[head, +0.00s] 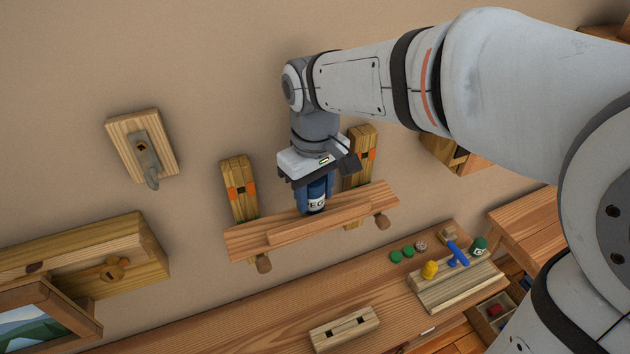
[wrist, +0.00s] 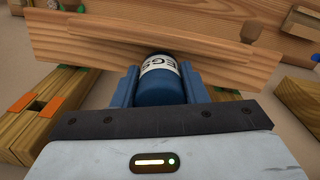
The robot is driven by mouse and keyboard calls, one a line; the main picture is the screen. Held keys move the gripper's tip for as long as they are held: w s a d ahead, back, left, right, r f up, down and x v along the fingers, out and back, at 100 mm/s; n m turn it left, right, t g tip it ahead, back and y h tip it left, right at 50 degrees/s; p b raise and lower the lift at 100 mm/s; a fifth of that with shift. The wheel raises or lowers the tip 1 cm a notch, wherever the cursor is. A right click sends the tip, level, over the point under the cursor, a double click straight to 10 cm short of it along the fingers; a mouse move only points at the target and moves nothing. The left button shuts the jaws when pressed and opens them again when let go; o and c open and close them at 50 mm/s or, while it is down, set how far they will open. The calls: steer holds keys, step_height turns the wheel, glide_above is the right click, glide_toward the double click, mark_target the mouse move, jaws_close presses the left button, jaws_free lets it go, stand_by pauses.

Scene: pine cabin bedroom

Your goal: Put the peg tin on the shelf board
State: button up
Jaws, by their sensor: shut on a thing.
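The peg tin (head: 316,201) is a blue cylinder with a white lettered label. My gripper (head: 317,184) is shut on it from above. In the wrist view the tin (wrist: 163,68) sits between the two blue fingers of my gripper (wrist: 160,88). The shelf board (head: 385,199) is a wooden plank with a raised strip along its front, resting on pegs at the wall. It also fills the top of the wrist view (wrist: 240,68). The tin's lower end is over the board, near the strip. I cannot tell whether it touches the board.
Two upright wooden blocks (head: 240,188) with orange marks stand on the wall behind the board. A bench (head: 230,325) below holds a slotted block (head: 344,328) and a rack (head: 455,287) with coloured pieces. A wooden hook plate (head: 130,130) hangs at the left.

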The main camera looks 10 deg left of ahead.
steer(key=shift+f, duration=0.65)
steer(key=o, duration=1)
steer(key=shift+f, duration=0.1)
steer(key=shift+o, duration=0.2)
step_height(320, 180, up, 12)
steer(key=shift+r+b, duration=0.15)
steer(key=shift+b, duration=0.4)
steer(key=s+d+f+m+t, duration=0.1)
steer(key=s+d+f+m, duration=0.1)
steer(key=d, duration=0.5)
steer(key=s+d+f+m+t, duration=0.1)
steer(key=s+d+f+m, duration=0.2)
steer(key=d+f, duration=0.3)
steer(key=s+d+f+m+t, duration=0.1)
steer(key=s+d+f+m, duration=0.2)
steer(key=d, duration=0.6)
steer(key=shift+f+m+t, duration=0.3)
steer(key=shift+f+m, duration=0.2)
steer(key=shift+m, duration=0.1)
